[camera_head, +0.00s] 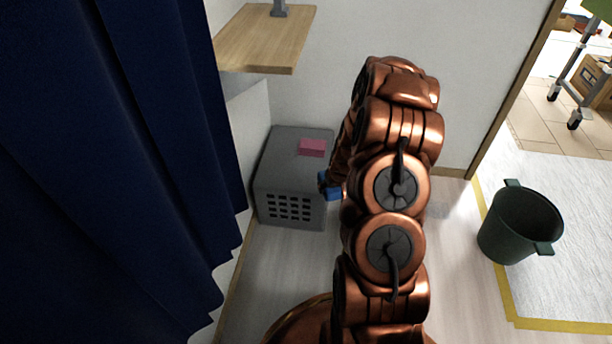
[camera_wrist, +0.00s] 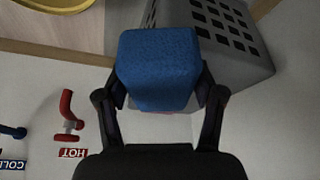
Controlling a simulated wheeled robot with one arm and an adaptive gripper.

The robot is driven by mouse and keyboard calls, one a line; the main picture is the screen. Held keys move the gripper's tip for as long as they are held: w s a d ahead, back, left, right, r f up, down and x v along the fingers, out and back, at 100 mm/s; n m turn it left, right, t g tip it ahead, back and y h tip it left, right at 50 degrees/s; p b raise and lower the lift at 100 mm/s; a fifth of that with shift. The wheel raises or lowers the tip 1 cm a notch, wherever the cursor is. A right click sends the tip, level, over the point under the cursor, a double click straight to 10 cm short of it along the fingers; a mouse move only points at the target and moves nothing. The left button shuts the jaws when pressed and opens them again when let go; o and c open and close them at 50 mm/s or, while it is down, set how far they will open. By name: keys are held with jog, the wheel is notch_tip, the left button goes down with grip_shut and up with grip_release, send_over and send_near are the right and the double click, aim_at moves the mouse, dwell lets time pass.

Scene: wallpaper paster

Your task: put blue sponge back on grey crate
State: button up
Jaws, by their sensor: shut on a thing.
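The blue sponge (camera_wrist: 158,68) is between the fingers of my gripper (camera_wrist: 160,95) in the wrist view, and the gripper is shut on it. In the head view the blue sponge (camera_head: 332,192) shows just right of the grey crate (camera_head: 262,180), close to its right side. My arm hides most of the gripper there. The crate is upside down with slotted sides and stands on the floor by the wall. It also shows behind the sponge in the wrist view (camera_wrist: 250,70). I cannot tell whether the sponge touches the crate.
A pink sponge (camera_head: 312,147) lies on the crate's top, towards the back. A wooden shelf (camera_head: 265,40) juts out above the crate. A dark blue curtain (camera_head: 110,170) hangs at left. A dark green bucket (camera_head: 520,225) stands at right. Red and blue taps show in the wrist view.

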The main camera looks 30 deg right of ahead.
jog(key=b, duration=0.3)
send_near(308, 176)
jog(key=shift+x, duration=0.95)
jog(key=shift+w+d, duration=0.15)
jog(key=shift+w, duration=0.6)
jog(key=shift+f+b, duration=1.15)
jog(key=shift+f, duration=0.6)
jog(key=shift+f, duration=0.15)
jog(key=o, duration=1.2)
